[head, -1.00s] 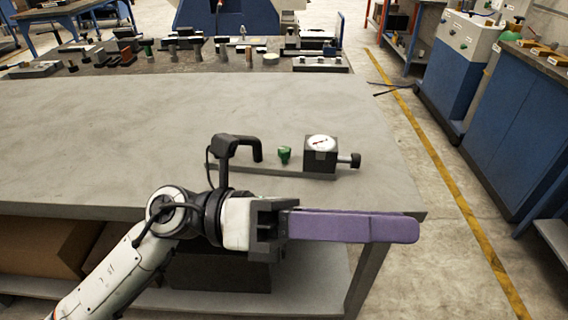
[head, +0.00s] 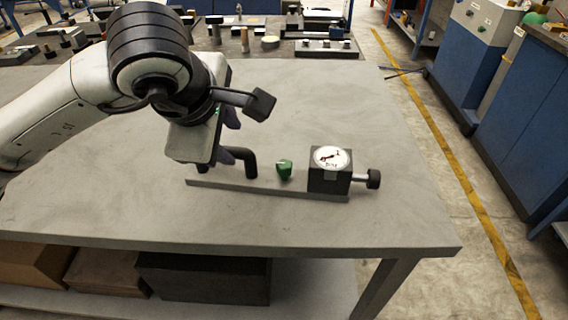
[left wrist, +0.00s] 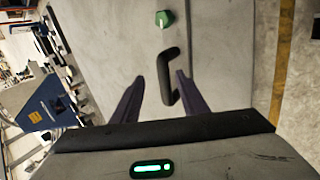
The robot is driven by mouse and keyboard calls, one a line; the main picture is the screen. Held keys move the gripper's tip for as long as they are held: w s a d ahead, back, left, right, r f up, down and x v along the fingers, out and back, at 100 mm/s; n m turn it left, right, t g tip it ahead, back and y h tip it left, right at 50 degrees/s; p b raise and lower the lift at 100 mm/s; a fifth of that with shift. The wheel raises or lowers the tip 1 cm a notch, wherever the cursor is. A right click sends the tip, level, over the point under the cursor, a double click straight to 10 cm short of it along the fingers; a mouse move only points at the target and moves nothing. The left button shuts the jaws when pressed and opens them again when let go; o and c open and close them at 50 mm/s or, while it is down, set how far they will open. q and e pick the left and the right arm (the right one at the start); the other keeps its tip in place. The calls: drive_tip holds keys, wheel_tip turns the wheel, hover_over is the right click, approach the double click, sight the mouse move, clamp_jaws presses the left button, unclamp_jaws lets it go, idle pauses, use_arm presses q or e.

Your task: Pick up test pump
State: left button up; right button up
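The test pump lies on the near part of the grey table. It has a flat grey base bar (head: 270,190), a dark block with a white dial gauge (head: 331,159), a green knob (head: 284,168) and a black bent handle (head: 250,163) at its left end. My left gripper (head: 228,140) points down over the handle end, its purple fingers partly hidden by the wrist. In the left wrist view the fingers (left wrist: 159,76) are spread apart, with the black handle (left wrist: 164,70) showing between them and the green knob (left wrist: 164,18) farther out. I cannot tell whether they touch it. My right gripper is not in view.
Several small tools and parts lie on the dark far worktop (head: 270,43). The table (head: 110,205) is clear around the pump. Its right edge drops to the floor near a yellow line (head: 455,185). Boxes (head: 205,278) sit on the shelf below.

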sight(234, 149)
use_arm(q)
drive_tip(key=x, duration=0.7)
drive_tip(key=shift+s+a+f+p, duration=0.2)
drive_tip(key=shift+a+f+p, duration=0.05)
drive_tip(key=shift+f+p, duration=0.1)
drive_tip(key=shift+r, duration=0.1)
clamp_jaws()
drive_tip(key=shift+w+r, duration=0.1)
drive_tip(key=shift+r, duration=0.05)
